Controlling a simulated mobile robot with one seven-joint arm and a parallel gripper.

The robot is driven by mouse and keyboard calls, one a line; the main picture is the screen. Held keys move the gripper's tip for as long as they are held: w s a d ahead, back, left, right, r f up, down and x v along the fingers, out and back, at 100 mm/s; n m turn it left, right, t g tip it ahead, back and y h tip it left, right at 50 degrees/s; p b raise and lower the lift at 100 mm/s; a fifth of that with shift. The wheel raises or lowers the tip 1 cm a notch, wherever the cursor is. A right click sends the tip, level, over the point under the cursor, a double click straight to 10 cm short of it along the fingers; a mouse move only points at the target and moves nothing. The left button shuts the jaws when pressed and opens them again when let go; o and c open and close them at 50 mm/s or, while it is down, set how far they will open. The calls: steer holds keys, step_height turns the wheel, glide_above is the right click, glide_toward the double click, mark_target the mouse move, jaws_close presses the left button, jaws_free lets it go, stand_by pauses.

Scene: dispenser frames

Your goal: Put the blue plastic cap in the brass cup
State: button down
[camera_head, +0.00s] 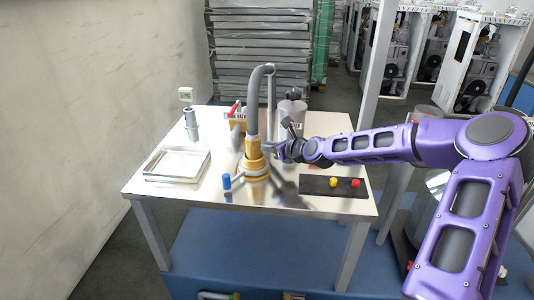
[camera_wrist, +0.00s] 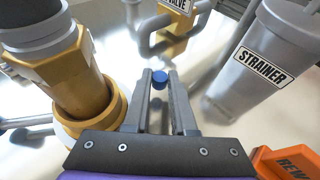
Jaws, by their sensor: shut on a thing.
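My gripper (camera_wrist: 160,80) is shut on a small round blue plastic cap (camera_wrist: 159,78), held between the fingertips in the wrist view. In the head view my gripper (camera_head: 281,150) is just right of the brass pipe fitting (camera_head: 253,150), and the held cap cannot be made out. The wrist view shows a brass, round-rimmed part (camera_wrist: 66,130), which looks like the brass cup, left of the fingers. A hexagonal brass fitting with a dark hose stands in or behind it; I cannot tell which. The cap is apart from this rim.
A strainer canister (camera_wrist: 247,72) stands close on the right, with an orange labelled object (camera_wrist: 285,164) below it. A dark mat (camera_head: 313,186) carries yellow and red caps. A blue cylinder (camera_head: 226,182) and metal tray (camera_head: 178,164) are at left on the steel table (camera_head: 265,203).

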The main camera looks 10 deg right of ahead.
steer(key=shift+f, duration=1.05)
steer(key=shift+f, duration=0.2)
steer(key=c, duration=1)
jaws_free()
steer(key=shift+r, duration=0.15)
